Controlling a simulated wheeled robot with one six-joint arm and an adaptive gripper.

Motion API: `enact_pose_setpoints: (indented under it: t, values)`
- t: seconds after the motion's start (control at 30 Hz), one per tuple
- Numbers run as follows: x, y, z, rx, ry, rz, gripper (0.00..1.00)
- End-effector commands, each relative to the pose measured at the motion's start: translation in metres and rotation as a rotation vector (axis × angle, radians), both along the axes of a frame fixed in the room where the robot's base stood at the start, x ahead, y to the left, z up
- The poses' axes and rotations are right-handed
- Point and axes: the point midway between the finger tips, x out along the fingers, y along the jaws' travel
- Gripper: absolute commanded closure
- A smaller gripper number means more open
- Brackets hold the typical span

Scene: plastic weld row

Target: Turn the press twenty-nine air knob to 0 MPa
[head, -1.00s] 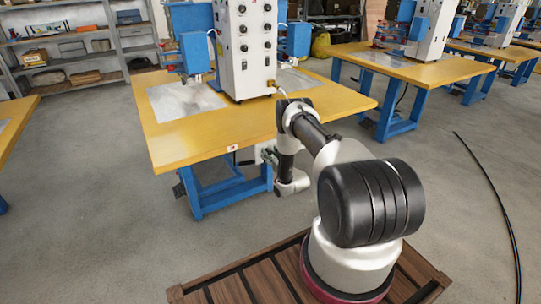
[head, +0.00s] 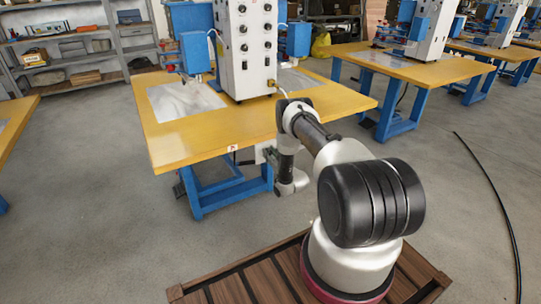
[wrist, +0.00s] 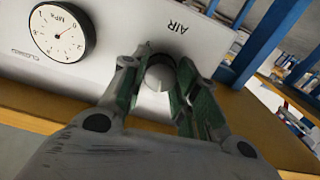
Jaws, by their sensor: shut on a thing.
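In the wrist view a round grey air knob (wrist: 160,76) sits on a white panel (wrist: 110,70) below an upside-down AIR label. My gripper (wrist: 158,67) has one finger on each side of the knob and is shut on it. A round MPa gauge (wrist: 62,33) with a black rim is at the upper left, upside down. Its small reddish needle points up and right in the picture; the exact reading is too small to tell. In the head view the press (head: 245,45) stands on a yellow table (head: 190,140), and my gripper is at the table's front edge, largely hidden.
Blue table legs (head: 225,192) stand just below and behind the arm. Other yellow tables with presses (head: 430,65) stand at the right. A black cable (head: 495,205) lies on the floor at the right. The grey floor in front of the table is mostly clear.

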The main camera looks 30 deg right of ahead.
Motion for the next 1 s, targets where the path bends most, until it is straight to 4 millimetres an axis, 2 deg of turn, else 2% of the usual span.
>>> enact_pose_setpoints:
  t: [1.0]
  values:
    - [-0.0003,0.0023,-0.0013,-0.952,-0.033,0.0,0.94]
